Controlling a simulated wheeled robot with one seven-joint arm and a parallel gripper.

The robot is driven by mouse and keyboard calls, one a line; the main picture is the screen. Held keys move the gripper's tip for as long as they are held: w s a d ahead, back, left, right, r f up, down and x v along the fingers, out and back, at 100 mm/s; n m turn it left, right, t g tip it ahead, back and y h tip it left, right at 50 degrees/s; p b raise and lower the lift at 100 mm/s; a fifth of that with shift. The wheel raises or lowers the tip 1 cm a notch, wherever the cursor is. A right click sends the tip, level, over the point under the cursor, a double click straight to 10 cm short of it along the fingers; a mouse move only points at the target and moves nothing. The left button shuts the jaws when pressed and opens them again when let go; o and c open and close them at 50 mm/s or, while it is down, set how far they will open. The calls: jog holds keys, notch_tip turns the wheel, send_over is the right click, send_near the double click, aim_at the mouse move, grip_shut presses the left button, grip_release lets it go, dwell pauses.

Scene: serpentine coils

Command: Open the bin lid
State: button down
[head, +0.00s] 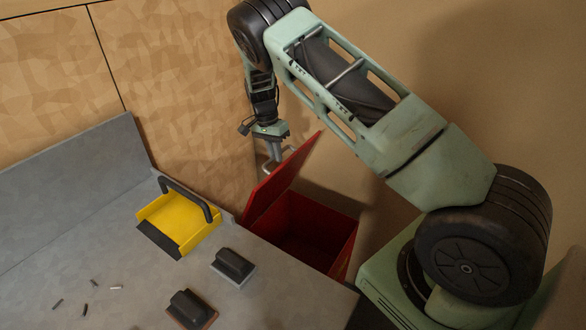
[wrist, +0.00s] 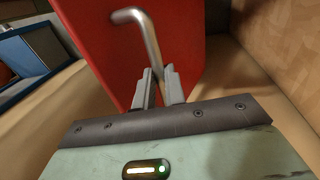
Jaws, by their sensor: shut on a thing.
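The red bin (head: 315,234) stands beyond the right edge of the grey table. Its red lid (head: 283,178) is tilted up, and the dark inside of the bin shows in the head view. In the wrist view the lid (wrist: 190,60) fills the upper middle, with a bent metal handle (wrist: 148,38) on it. My gripper (head: 272,160) is above the lid at its upper left side. In the wrist view my gripper's fingers (wrist: 158,88) are closed around the lower end of the handle.
A yellow dustpan (head: 180,222) with a black handle lies on the grey table (head: 75,225). Two dark-handled brushes or blocks (head: 234,264) (head: 190,308) and several small dark bits (head: 93,282) lie near it. A wood-panelled wall (head: 170,90) stands close behind the bin.

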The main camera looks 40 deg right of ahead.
jog(key=w+a+b, duration=0.3)
jog(key=w+a, duration=0.1)
jog(key=w, duration=0.5)
jog(key=shift+w+f, duration=0.2)
jog(key=shift+w, duration=0.2)
jog(key=c, duration=1.5)
grip_release()
jog(key=shift+o, duration=0.2)
jog(key=shift+w+d+r, duration=0.1)
jog(key=shift+r, duration=0.05)
notch_tip(320, 180, up, 12)
jog(key=w, duration=0.2)
jog(key=shift+w+a, duration=0.15)
jog(key=shift+a, duration=0.2)
